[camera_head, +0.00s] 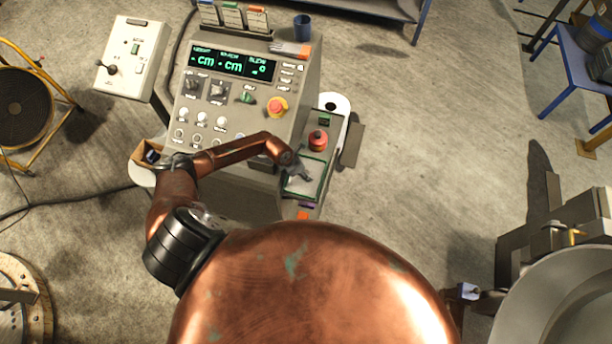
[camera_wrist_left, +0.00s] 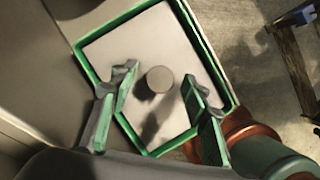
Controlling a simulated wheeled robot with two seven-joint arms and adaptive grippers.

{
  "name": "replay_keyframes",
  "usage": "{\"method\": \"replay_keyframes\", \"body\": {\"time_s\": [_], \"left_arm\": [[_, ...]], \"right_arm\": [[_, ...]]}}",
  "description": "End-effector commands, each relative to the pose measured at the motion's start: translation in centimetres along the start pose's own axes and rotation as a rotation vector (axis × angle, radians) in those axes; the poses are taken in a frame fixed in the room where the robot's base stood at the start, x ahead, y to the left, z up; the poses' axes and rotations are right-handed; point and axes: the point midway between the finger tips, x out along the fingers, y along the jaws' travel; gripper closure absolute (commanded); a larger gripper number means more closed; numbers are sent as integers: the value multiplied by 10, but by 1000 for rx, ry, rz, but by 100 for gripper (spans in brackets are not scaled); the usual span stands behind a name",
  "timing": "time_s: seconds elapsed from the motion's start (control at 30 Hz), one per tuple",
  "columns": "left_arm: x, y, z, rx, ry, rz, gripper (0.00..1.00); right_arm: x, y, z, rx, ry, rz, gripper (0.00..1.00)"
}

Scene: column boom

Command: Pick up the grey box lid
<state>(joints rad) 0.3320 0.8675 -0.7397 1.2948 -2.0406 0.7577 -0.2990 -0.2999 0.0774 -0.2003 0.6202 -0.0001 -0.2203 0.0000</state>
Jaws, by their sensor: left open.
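The grey box lid (camera_wrist_left: 143,50) is a flat grey panel with a round grey knob (camera_wrist_left: 160,79) in its middle and a green border around it. In the head view the lid (camera_head: 300,186) lies on the narrow side console, below a red button. My left gripper (camera_wrist_left: 158,76) is open over the lid. Its two green-sided fingers stand on either side of the knob, with gaps to it. In the head view my left gripper (camera_head: 301,169) partly covers the lid and hides the knob. My right gripper does not show.
The control console (camera_head: 225,105) with a lit display stands left of the lid. A red button (camera_head: 318,140) rises just beyond the lid. A blue cup (camera_head: 302,27) stands near the console's top. Open concrete floor lies to the right, with a blue table (camera_head: 570,62) far right.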

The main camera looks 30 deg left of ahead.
Motion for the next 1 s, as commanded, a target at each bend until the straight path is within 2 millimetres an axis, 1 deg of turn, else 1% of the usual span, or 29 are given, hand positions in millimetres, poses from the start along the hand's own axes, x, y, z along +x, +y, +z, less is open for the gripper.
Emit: {"method": "replay_keyframes", "body": {"time_s": [0.2,0.23,0.83,1.0], "left_arm": [[1,0,0,0,-1,0,57],[1,0,0,0,-1,0,59],[0,0,0,0,-1,0,100],[0,0,1,0,-2,0,100]], "right_arm": [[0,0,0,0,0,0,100],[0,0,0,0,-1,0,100],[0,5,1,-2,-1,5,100],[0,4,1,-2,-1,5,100]]}}
